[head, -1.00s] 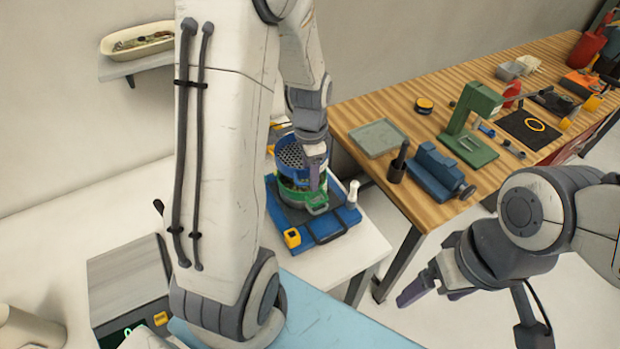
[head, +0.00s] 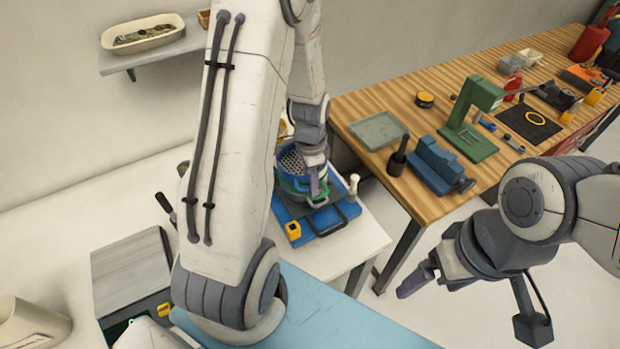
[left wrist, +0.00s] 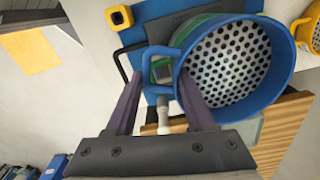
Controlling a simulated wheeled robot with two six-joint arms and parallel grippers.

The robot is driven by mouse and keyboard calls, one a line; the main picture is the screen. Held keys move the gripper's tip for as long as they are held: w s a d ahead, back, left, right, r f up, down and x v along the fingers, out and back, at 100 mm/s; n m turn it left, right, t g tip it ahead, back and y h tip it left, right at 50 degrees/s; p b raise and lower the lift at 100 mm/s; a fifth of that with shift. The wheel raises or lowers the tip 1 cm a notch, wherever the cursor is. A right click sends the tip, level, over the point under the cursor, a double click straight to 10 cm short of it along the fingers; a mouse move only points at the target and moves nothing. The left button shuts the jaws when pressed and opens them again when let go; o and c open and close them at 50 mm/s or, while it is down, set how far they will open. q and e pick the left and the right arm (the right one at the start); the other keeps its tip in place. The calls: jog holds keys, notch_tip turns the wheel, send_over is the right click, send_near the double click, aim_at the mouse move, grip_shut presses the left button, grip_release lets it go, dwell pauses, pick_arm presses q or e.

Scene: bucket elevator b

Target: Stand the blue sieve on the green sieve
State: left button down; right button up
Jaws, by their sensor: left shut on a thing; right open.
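The blue sieve (head: 292,160), with a perforated metal bottom, is over the green sieve (head: 290,185) in the head view. In the left wrist view the blue sieve (left wrist: 235,65) hides most of the green sieve (left wrist: 198,30), whose rim shows on the upper left. My left gripper (head: 317,184) is shut on the loop handle of the blue sieve. In the left wrist view my left gripper (left wrist: 160,95) has its fingers on both sides of that handle. I cannot tell whether the rims touch all round. My right gripper (head: 422,284) is open and empty, off to the right.
The sieves are on a blue tray (head: 320,219) with a yellow block (head: 293,230) at its corner and a small white bottle (head: 353,185) beside it. A yellow sieve (left wrist: 312,35) stands close by. A wooden workbench (head: 360,105) with tools lies to the right.

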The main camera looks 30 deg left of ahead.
pick_arm(q)
jog(key=shift+f, duration=0.2)
jog(key=shift+c, duration=1.3)
grip_release()
jog(key=shift+r, duration=0.1)
jog(key=shift+r, duration=0.2)
jog(key=shift+r+p, duration=0.6)
jog(key=shift+p, duration=0.05)
notch_tip(320, 180, up, 10)
jog(key=b, duration=0.2)
jog(key=s+d+r, duration=0.2)
jog(key=s+d, duration=0.1)
jog(key=d, duration=0.4)
jog(key=s+d+r, duration=0.2)
jog(key=s+d, duration=0.1)
jog(key=d, duration=0.4)
jog(key=s+d+h, duration=0.1)
jog(key=s+d, duration=0.6)
jog(key=s, duration=0.5)
jog(key=shift+s+d+n, duration=0.15)
jog(key=shift+s+n, duration=0.15)
jog(key=shift+n, duration=0.1)
